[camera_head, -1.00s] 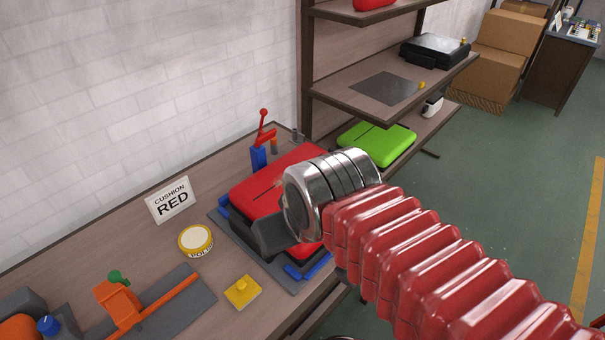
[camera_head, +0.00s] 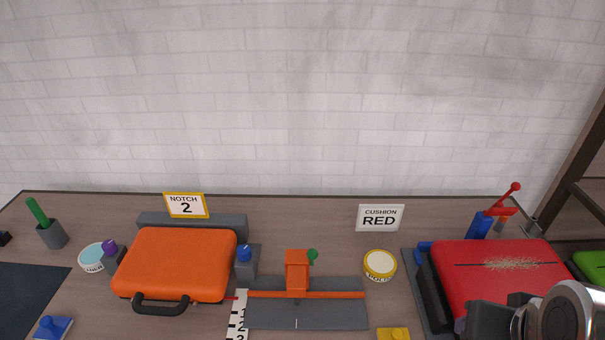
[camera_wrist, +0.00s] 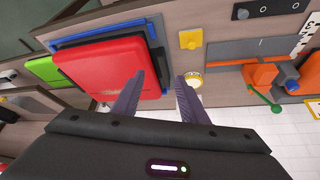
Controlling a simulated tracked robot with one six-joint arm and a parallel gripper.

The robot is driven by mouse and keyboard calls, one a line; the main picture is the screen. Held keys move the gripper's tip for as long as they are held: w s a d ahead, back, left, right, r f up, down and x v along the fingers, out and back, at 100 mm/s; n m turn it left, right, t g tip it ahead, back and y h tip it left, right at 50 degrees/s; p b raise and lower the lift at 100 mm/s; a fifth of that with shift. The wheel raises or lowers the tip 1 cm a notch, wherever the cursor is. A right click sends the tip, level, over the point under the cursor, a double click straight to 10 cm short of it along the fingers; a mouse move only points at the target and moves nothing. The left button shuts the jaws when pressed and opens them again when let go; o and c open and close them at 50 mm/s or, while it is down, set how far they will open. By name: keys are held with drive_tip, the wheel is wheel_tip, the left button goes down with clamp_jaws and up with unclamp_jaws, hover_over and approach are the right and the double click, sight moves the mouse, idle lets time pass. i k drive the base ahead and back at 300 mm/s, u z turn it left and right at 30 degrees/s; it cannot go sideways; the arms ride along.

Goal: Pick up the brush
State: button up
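I cannot make out a brush for certain. A green handle (camera_head: 37,211) stands tilted in a grey cup (camera_head: 52,236) at the far left of the bench in the head view; its lower end is hidden, so I cannot tell whether it is the brush. My gripper (camera_wrist: 158,88) is open in the wrist view, its two fingers apart with nothing between them. It is above the bench by the red case (camera_wrist: 100,68), which also shows at the right in the head view (camera_head: 480,255), with pale crumbs on its top.
An orange case (camera_head: 175,262) lies left of centre. An orange clamp (camera_head: 297,271) on a grey plate, a yellow tin (camera_head: 380,264) and a yellow knobbed block (camera_head: 393,333) stand between the cases. A red lever (camera_head: 505,200) rises behind the red case. A wall closes the back.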

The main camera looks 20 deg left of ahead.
sight(32, 203)
drive_tip(key=u, duration=2.5)
drive_tip(key=k, duration=0.65)
drive_tip(key=u, duration=0.45)
drive_tip(key=i, duration=0.7)
drive_tip(key=u, duration=0.3)
